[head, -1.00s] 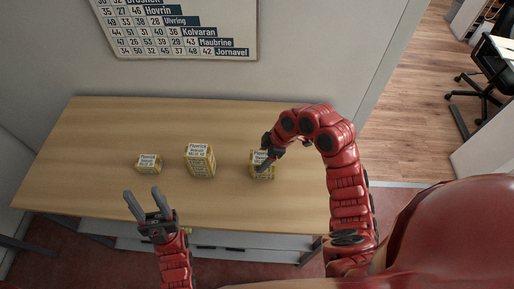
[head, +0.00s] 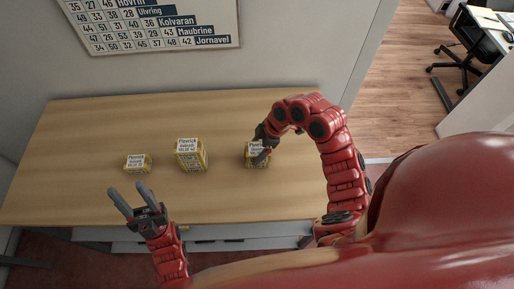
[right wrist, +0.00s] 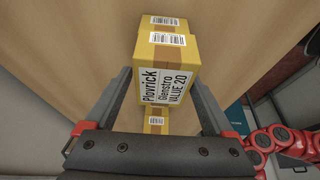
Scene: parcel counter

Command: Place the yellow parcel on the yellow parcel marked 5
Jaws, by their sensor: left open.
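The yellow parcel marked 20 (right wrist: 165,82) is between the fingers of my right gripper (right wrist: 162,80), which looks shut on it from both sides. In the head view this parcel (head: 254,147) is at the right of the row, partly covered by my right gripper (head: 262,146). Another yellow box face with a barcode label (right wrist: 165,21) shows just beyond it in the right wrist view and appears to be under it; its value is hidden. I cannot read a 5 on any parcel. My left gripper (head: 134,202) is open and empty near the front edge.
A taller yellow parcel (head: 190,158), apparently marked 40, stands in the middle of the wooden counter (head: 80,190). A small yellow parcel (head: 137,163) is left of it, its value too small to read surely. The counter behind them is clear up to the wall.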

